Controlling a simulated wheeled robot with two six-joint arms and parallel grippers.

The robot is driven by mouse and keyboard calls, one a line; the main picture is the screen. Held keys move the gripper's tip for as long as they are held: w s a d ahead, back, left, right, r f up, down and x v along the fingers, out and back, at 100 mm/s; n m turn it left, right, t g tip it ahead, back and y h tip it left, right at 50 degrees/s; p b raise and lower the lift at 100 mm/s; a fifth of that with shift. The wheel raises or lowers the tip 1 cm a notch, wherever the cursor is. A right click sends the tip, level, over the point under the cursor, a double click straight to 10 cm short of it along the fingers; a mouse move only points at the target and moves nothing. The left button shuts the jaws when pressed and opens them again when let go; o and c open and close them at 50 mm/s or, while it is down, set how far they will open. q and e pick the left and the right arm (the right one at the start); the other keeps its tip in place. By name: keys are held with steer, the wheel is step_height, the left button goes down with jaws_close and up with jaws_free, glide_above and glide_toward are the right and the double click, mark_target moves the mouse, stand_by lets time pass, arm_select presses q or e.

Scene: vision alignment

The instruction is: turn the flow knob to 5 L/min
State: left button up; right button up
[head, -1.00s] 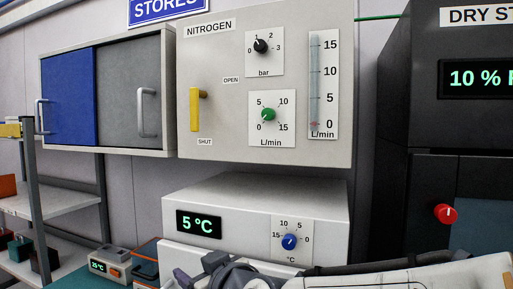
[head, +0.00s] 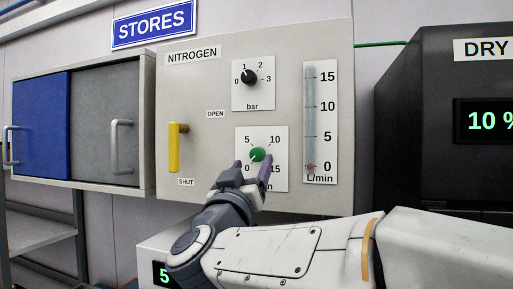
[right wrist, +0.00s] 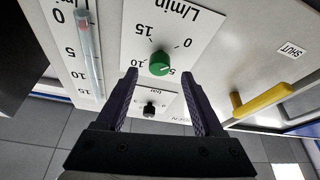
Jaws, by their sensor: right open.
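The green flow knob (head: 258,154) sits on a white dial plate (head: 282,148) marked 0, 5, 10, 15 L/min on the nitrogen panel. Its pale mark seems to point lower left, toward 0, in the head view. My right gripper (head: 253,164) is open, with its two fingers on either side of the knob; contact is not clear. In the right wrist view the knob (right wrist: 159,64) lies between the open fingertips (right wrist: 159,73). The flow tube (head: 309,120) has a red float at its bottom, near 0. My left gripper is not in view.
A black bar knob (head: 249,77) is above the flow dial. A yellow lever handle (head: 174,148) is to its left, between the OPEN and SHUT labels. A blue and grey cabinet (head: 146,120) is at the left; a dark unit (head: 425,130) is at the right.

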mark_target(256, 157)
steer(key=p+x, duration=0.1)
steer(key=x, duration=0.3)
steer(key=shift+w+r, duration=0.1)
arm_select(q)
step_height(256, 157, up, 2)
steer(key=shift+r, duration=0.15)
arm_select(e)
jaws_close()
